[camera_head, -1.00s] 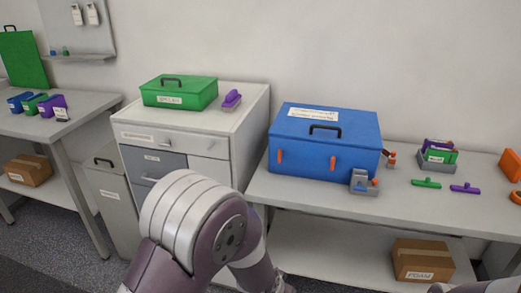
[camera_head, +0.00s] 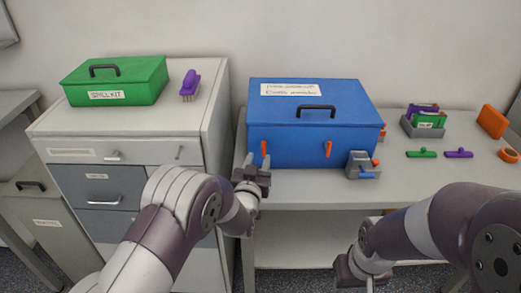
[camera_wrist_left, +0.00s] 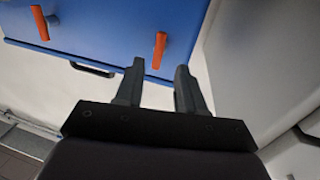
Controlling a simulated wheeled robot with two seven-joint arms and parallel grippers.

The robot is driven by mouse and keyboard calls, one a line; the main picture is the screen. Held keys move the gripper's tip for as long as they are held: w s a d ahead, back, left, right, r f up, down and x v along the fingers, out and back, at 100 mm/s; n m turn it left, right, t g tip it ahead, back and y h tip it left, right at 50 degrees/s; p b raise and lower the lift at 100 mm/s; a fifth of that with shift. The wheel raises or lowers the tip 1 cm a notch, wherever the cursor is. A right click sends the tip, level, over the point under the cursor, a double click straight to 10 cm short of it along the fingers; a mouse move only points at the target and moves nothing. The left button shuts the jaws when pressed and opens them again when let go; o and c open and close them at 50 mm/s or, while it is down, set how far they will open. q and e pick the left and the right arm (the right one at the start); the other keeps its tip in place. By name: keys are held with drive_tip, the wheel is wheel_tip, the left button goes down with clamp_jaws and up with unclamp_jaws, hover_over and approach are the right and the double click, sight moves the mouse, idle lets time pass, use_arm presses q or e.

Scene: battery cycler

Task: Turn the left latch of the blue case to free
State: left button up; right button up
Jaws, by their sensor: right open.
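The blue case (camera_head: 300,142) stands on the bench with a black handle on its lid. Two orange latches are on its front. The left latch (camera_head: 264,149) looks near upright; the right latch (camera_head: 328,149) leans slightly. My left gripper (camera_head: 255,178) is open and empty, just in front of and below the left latch. The left wrist view is upside down: the left latch (camera_wrist_left: 158,50) appears beyond the fingertips, between their lines, with a gap to my left gripper (camera_wrist_left: 160,68). My right gripper (camera_head: 355,272) is open, low before the bench, its fingers partly hidden.
A grey fixture (camera_head: 362,166) stands at the case's front right corner. A green case (camera_head: 117,85) and purple brush (camera_head: 190,84) sit on the cabinet (camera_head: 215,105) at left. Green and purple tools lie farther right. The bench front edge (camera_head: 310,205) runs below the case.

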sight(263, 149)
use_arm(q)
drive_tip(key=w, duration=0.2)
drive_tip(key=w+d, duration=0.1)
drive_tip(key=w, duration=0.1)
drive_tip(key=shift+w+d+r, duration=0.1)
drive_tip(key=shift+w, duration=0.4)
clamp_jaws()
